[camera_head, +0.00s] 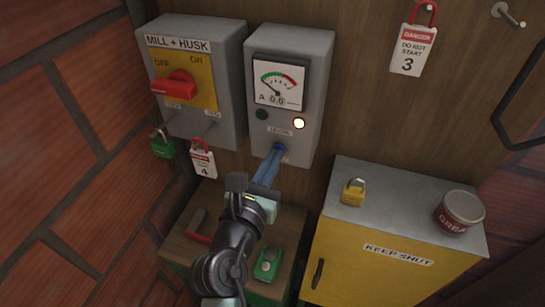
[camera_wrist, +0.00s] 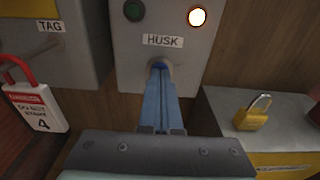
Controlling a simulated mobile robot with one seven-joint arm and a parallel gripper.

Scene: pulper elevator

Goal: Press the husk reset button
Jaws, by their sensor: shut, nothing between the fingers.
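The grey control box (camera_head: 288,45) has an ammeter (camera_head: 279,84) reading about 0.0, a dark green lamp (camera_head: 262,114) and a lit whitish lamp (camera_head: 299,123). Below them is the HUSK label, clear in the wrist view (camera_wrist: 163,41). The husk reset button (camera_wrist: 160,67) is just under that label; only its blue edge and grey collar show. My gripper (camera_head: 279,149) is shut and empty, its blue fingers pointing at the button. In the wrist view the fingertips (camera_wrist: 159,72) overlap the button and hide most of it. I cannot tell whether they touch it or how far it is pressed.
The MILL + HUSK switch box (camera_head: 193,44) with a red handle (camera_head: 174,84) is at left, with a green padlock (camera_head: 162,146) and tag 4 (camera_head: 203,160) below. A yellow cabinet (camera_head: 370,265) at right bears a yellow padlock (camera_head: 353,192) and a tin (camera_head: 460,211).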

